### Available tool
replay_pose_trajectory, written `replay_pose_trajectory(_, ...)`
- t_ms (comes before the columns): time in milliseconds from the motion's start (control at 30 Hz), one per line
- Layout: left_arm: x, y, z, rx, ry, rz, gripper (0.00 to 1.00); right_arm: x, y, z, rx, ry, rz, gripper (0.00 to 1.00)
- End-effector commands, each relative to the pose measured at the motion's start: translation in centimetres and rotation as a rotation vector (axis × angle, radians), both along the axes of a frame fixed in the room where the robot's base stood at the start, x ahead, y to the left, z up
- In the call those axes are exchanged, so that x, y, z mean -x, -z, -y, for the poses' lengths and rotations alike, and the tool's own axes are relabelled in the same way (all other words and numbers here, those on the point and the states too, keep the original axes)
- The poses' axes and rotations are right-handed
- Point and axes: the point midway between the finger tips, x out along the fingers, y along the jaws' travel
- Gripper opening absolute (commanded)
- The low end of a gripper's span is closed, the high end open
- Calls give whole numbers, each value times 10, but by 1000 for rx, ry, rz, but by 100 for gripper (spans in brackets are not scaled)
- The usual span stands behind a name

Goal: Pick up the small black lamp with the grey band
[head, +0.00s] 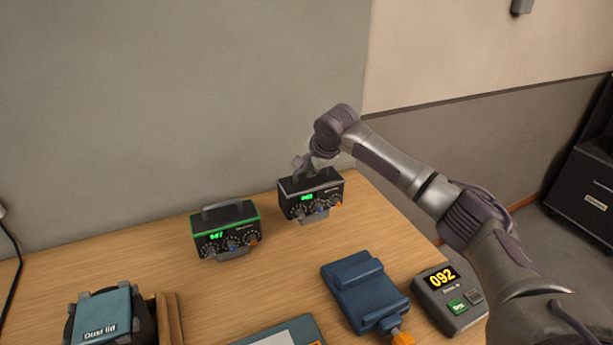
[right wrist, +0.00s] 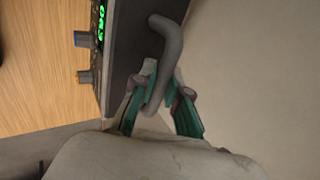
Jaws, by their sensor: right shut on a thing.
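The small black lamp with the grey band (head: 297,207) is a box with green digits, knobs and a top handle, near the wall at the back of the table. My right gripper (head: 308,166) comes down on it from above and is shut on its handle. In the right wrist view the fingers (right wrist: 163,100) are on either side of the grey handle (right wrist: 172,45), and the lamp's dark top (right wrist: 122,50) is beside them. I cannot tell whether the lamp is clear of the table. My left gripper is not in view.
A similar black lamp with a green band (head: 212,243) stands to the left. In front are a blue device (head: 355,280), a grey box with yellow digits (head: 458,312) and a blue dust lid (head: 103,315). The wooden table (head: 165,270) is bare at the left.

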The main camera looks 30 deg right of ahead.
Motion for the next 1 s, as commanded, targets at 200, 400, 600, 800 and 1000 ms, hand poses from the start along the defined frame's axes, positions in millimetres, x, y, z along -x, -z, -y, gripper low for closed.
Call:
replay_pose_trajectory(200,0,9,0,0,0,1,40,14,-21,23,-3,1,15,0)
replay_pose_trajectory(400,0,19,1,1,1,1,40,35,-42,52,-1,1,16,0)
replay_pose_trajectory(600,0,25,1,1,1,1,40,50,-58,73,-1,1,14,0)
replay_pose_trajectory(800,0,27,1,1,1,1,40,57,-66,82,-2,-1,13,0)
replay_pose_trajectory(1000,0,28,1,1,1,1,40,59,-68,84,-2,-1,13,0)
